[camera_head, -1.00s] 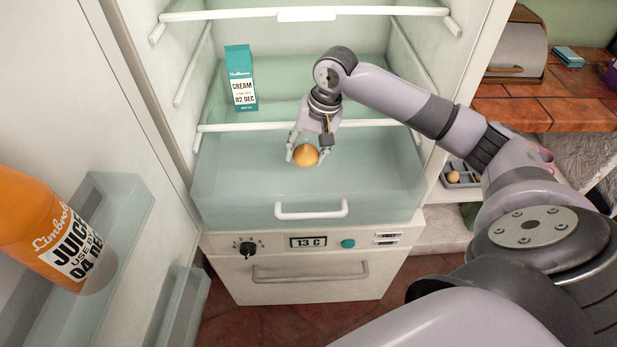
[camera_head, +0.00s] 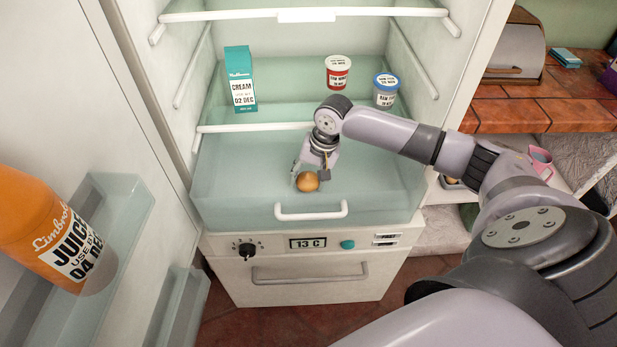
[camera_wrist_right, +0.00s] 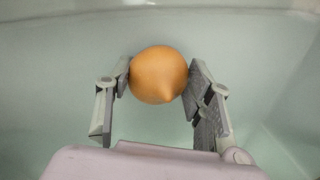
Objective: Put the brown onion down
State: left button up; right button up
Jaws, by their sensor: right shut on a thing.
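The brown onion (camera_head: 307,182) is inside the pale green fridge drawer (camera_head: 236,192), low and towards its front. It also shows in the right wrist view (camera_wrist_right: 158,75), between the two finger pads, its pointed tip towards my palm. My right gripper (camera_head: 309,176) reaches down into the drawer and is shut on the onion. In the right wrist view the gripper's fingers (camera_wrist_right: 160,85) touch it on both sides. I cannot tell whether the onion touches the drawer floor. My left gripper is in neither view.
The drawer around the onion looks empty. A cream carton (camera_head: 240,80), a red-labelled tub (camera_head: 338,73) and a blue-lidded tub (camera_head: 385,90) stand on the shelf behind. An orange juice bottle (camera_head: 50,230) stands in the open door at left.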

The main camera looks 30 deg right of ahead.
jog(key=o, duration=1.2)
jog(key=shift+f, duration=0.1)
jog(key=v, duration=1.2)
